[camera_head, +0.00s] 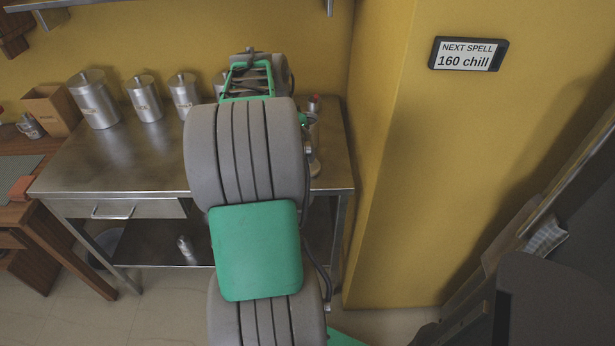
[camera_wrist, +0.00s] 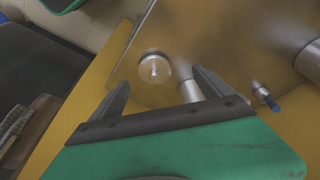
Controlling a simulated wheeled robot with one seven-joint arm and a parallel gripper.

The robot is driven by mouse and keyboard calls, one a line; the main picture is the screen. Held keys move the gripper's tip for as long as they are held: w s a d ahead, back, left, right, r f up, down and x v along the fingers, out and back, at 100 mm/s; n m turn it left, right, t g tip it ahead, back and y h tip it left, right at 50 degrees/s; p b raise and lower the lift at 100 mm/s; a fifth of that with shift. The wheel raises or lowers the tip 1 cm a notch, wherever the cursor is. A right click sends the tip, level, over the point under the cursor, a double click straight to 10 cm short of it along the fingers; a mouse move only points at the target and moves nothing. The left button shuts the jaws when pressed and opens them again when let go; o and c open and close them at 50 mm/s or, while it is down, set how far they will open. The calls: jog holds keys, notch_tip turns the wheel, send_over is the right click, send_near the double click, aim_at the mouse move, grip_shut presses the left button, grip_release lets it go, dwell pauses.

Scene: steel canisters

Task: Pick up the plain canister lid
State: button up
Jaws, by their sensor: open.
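A round metal lid with a small knob (camera_wrist: 154,68) shows in the wrist view, on the steel table top. My gripper (camera_wrist: 161,76) is open, with one finger on each side of the lid in the picture. The fingers look apart from it, and nothing is held. A pale cylindrical metal thing (camera_wrist: 189,92) shows beside the right finger, partly hidden. In the head view my arm hides the fingers. A small round thing (camera_head: 315,168) shows at the arm's right edge, and I cannot tell whether it is the lid.
Several steel canisters, among them a large one (camera_head: 96,100), stand along the back of the steel table (camera_head: 95,160). A blue-tipped item (camera_wrist: 270,101) lies right of my gripper. The yellow wall (camera_head: 400,180) borders the table's right side.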

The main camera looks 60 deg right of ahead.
aim_at(308, 165)
jog(key=shift+s+d+f+m, duration=0.25)
jog(key=shift+s+d+f, duration=0.05)
jog(key=shift+s+d, duration=0.15)
jog(key=shift+s+d+f+m, duration=0.25)
jog(key=shift+s+d, duration=0.2)
jog(key=x, duration=0.7)
jog(key=shift+s+d, duration=0.1)
jog(key=shift+d, duration=0.05)
jog(key=shift+c, duration=0.4)
jog(key=c, duration=1.3)
